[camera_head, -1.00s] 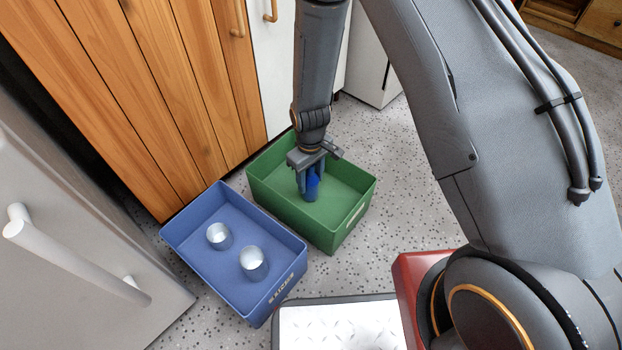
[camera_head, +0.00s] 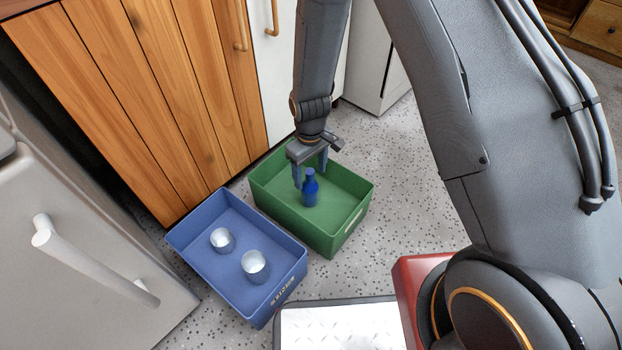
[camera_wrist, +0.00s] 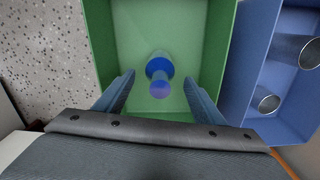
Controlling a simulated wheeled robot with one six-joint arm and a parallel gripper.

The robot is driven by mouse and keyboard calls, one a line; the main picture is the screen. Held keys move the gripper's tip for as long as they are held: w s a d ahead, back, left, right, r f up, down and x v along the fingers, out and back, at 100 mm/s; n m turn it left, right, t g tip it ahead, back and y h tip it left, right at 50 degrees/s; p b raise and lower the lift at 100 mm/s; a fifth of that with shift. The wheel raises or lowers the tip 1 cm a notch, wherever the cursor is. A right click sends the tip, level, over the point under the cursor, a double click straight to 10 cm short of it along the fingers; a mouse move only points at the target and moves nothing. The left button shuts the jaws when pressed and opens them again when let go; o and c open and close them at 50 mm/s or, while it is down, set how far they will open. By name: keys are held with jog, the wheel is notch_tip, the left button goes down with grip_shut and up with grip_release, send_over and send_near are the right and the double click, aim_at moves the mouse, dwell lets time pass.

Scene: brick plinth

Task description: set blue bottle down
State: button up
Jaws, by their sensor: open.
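The blue bottle (camera_head: 310,189) stands upright on the floor of the green crate (camera_head: 333,238). My gripper (camera_head: 310,179) is open above and around the bottle's upper part, with its fingers apart. In the wrist view the bottle (camera_wrist: 159,69) is seen from above between the spread fingers, a little beyond their tips, and neither finger touches it. The green crate (camera_wrist: 97,45) also shows there, with its walls around the bottle.
A blue crate (camera_head: 204,268) stands left of the green one and holds two metal cups (camera_head: 222,240). Wooden cabinet doors (camera_head: 150,100) rise behind. A grey appliance with a handle (camera_head: 95,260) is at left. Speckled floor (camera_head: 400,180) is clear at right.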

notch_tip(320, 180, up, 6)
jog(key=shift+f+p, duration=0.1)
jog(key=shift+p, duration=0.95)
jog(key=s+a+r, duration=0.3)
jog(key=s+r, duration=0.2)
jog(key=r, duration=0.5)
jog(key=s+a+r, duration=0.3)
jog(key=s+r, duration=0.1)
jog(key=r, duration=0.6)
jog(key=s+d+r+y, duration=0.1)
jog(key=s+r, duration=0.5)
jog(key=s, duration=0.3)
jog(key=s+r+m, duration=0.1)
jog(key=s+r, duration=0.6)
jog(key=s, duration=0.2)
jog(key=shift+s+d+y, duration=0.35)
jog(key=shift+y, duration=0.05)
